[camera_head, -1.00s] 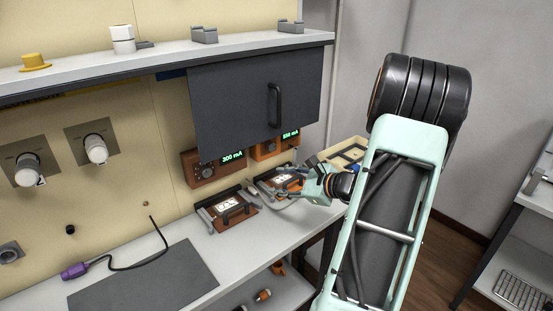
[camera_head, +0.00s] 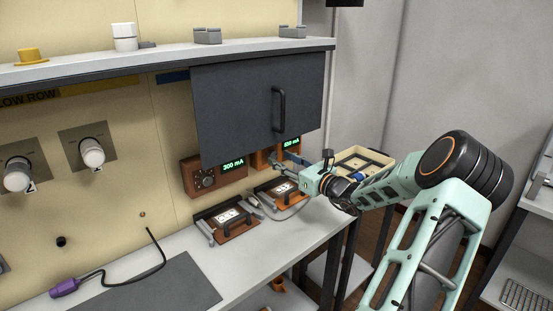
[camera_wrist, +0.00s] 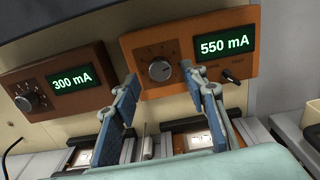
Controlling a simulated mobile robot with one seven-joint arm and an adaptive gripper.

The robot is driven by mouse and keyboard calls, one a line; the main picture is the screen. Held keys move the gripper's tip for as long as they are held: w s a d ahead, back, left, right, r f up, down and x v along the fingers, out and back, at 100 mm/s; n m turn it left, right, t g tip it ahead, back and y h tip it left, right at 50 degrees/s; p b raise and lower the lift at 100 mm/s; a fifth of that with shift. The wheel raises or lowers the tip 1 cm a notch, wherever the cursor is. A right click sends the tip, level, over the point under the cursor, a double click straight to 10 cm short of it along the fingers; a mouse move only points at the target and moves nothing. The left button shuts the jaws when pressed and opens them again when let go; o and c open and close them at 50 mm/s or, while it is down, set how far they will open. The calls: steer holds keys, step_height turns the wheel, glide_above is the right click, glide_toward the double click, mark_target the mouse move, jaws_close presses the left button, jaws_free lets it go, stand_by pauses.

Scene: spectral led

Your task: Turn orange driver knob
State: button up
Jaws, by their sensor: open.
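The orange driver (camera_wrist: 200,32) fills the upper middle of the wrist view, with a green display reading 550 mA. Its round metal knob (camera_wrist: 161,71) sits left of the display. My gripper (camera_wrist: 158,74) is open, with one blue-padded finger at each side of the knob in this view. I cannot tell whether either finger touches it. In the head view my gripper (camera_head: 283,159) is in front of the orange driver (camera_head: 262,160), below the dark cabinet, and hides the knob and much of the driver.
A brown driver (camera_head: 205,179) reading 300 mA stands to the left. Two small fixtures with lit windows, one brown (camera_head: 228,228) and one orange-brown (camera_head: 268,200), lie on the bench below. The dark cabinet door (camera_head: 255,105) hangs close above. A yellowish tray (camera_head: 365,160) is at the right.

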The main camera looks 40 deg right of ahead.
mark_target(274, 156)
steer(key=shift+w+a, duration=0.15)
steer(key=shift+w, duration=1.55)
jaws_close()
steer(key=shift+f+b, duration=0.15)
steer(key=shift+b, duration=0.25)
